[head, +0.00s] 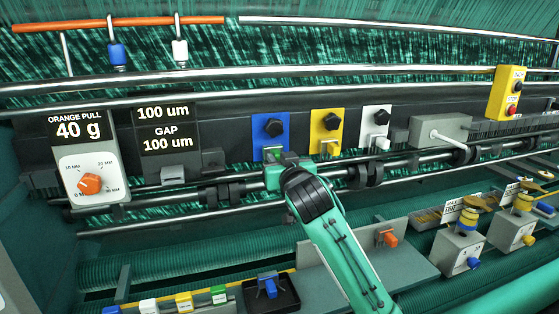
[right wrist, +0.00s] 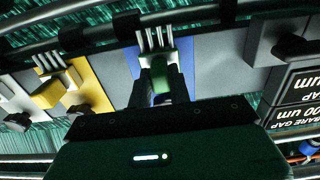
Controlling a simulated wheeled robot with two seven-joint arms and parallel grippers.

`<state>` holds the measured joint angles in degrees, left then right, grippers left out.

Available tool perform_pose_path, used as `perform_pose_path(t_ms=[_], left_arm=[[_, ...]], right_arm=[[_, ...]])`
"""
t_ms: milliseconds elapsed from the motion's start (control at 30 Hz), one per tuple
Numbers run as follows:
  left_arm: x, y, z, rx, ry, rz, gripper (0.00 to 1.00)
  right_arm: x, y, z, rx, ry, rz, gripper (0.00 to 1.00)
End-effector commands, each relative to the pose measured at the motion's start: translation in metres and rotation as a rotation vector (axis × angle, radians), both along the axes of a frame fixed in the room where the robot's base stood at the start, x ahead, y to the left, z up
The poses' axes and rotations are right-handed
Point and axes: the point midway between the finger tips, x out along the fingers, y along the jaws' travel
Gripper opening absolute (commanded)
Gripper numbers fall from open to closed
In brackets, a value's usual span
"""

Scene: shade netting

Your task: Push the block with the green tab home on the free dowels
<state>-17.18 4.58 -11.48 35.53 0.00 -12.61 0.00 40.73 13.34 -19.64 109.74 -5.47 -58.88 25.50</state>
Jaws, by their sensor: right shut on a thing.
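The block with the green tab (right wrist: 160,84) is between the jaws of my right gripper (right wrist: 160,92), which is shut on it. The block is at the blue plate (right wrist: 200,65), and thin metal dowels (right wrist: 154,38) stand out just beyond it. I cannot tell how deep the block sits on them. In the head view my right gripper (head: 279,170) reaches the lower edge of the blue plate (head: 266,130) and hides most of the block. My left gripper is not in view.
A yellow plate (head: 322,123) and a white plate (head: 374,116) stand right of the blue one. A grey box with a lever (head: 440,130) is farther right. Metal rails run below. A black tray (head: 288,296) and several coloured tabs lie in front.

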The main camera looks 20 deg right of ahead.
Motion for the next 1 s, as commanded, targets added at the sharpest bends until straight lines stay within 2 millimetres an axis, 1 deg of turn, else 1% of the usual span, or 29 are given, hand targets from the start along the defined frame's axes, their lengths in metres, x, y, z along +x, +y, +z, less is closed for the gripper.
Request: perform_pose_path(t_ms=[133,167,200,267,300,567,667,767,833,1000], left_arm=[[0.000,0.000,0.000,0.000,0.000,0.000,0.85],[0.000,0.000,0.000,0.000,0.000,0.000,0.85],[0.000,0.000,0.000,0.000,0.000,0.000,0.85],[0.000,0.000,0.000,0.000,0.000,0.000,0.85],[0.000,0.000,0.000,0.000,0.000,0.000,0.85],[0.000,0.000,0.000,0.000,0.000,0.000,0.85],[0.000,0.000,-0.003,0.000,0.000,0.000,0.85],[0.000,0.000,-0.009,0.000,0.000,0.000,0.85],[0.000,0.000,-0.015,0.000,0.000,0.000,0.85],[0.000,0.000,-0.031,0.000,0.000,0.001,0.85]], right_arm=[[0.000,0.000,0.001,0.000,-0.003,0.000,0.00],[0.000,0.000,0.001,0.000,-0.003,0.000,0.21],[0.000,0.000,0.001,0.000,-0.003,0.000,0.29],[0.000,0.000,0.001,0.000,-0.003,0.000,0.41],[0.000,0.000,0.001,0.000,-0.002,0.000,0.45],[0.000,0.000,0.000,0.000,-0.001,-0.001,0.45],[-0.004,0.000,-0.001,0.000,-0.001,0.000,0.45],[-0.015,0.000,-0.002,0.000,-0.003,0.000,0.45],[-0.026,-0.001,-0.003,0.000,-0.004,0.001,0.45],[-0.061,-0.002,-0.004,0.001,-0.005,0.002,0.45]])
